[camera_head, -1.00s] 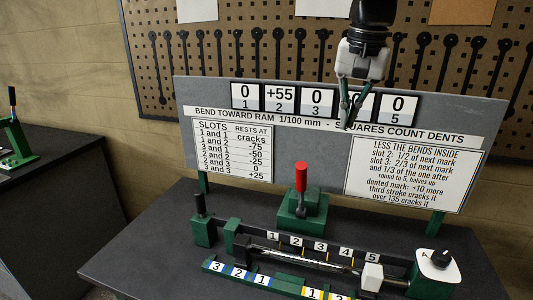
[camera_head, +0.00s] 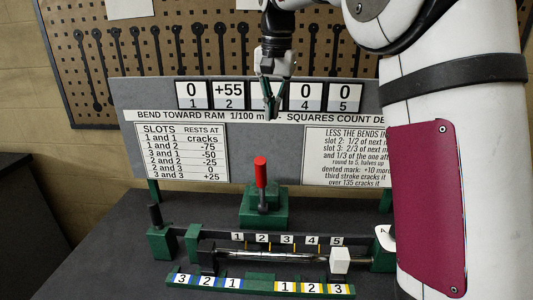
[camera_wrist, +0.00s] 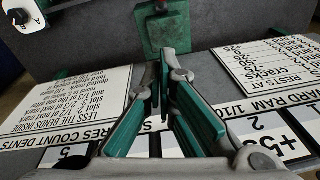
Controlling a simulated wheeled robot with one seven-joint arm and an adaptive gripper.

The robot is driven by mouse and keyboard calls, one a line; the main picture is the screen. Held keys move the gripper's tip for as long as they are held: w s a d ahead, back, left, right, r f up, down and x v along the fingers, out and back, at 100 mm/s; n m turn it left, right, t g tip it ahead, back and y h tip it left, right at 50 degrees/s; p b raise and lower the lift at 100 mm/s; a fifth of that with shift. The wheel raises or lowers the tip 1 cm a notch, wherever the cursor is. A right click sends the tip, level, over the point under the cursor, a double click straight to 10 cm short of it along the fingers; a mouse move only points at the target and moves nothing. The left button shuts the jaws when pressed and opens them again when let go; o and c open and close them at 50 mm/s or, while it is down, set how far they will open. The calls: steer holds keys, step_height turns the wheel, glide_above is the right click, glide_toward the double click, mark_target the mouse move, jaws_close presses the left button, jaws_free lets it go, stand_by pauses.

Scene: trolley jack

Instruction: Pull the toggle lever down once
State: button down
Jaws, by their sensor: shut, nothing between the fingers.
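A red-handled lever (camera_head: 261,172) stands upright on a green base block (camera_head: 264,207) in the middle of the bench. My gripper (camera_head: 271,116) is shut and empty, pointing down in front of the grey sign board, above the red handle in the picture and apart from it. A second lever with a black grip (camera_head: 155,215) stands on a green block at the left.
The sign board (camera_head: 240,150) stands behind the levers; my gripper covers its third number tile. In front lie a metal rod (camera_head: 270,256) on the fixture, a white block (camera_head: 340,260) and a numbered green strip (camera_head: 257,287). My arm hides the right side of the bench.

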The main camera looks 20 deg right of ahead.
step_height(320, 180, down, 11)
steer(key=s+a+p, duration=0.2)
steer(key=shift+r, duration=0.15)
steer(key=shift+s+a, duration=0.1)
steer(key=shift+a, duration=0.05)
stand_by(0.4)
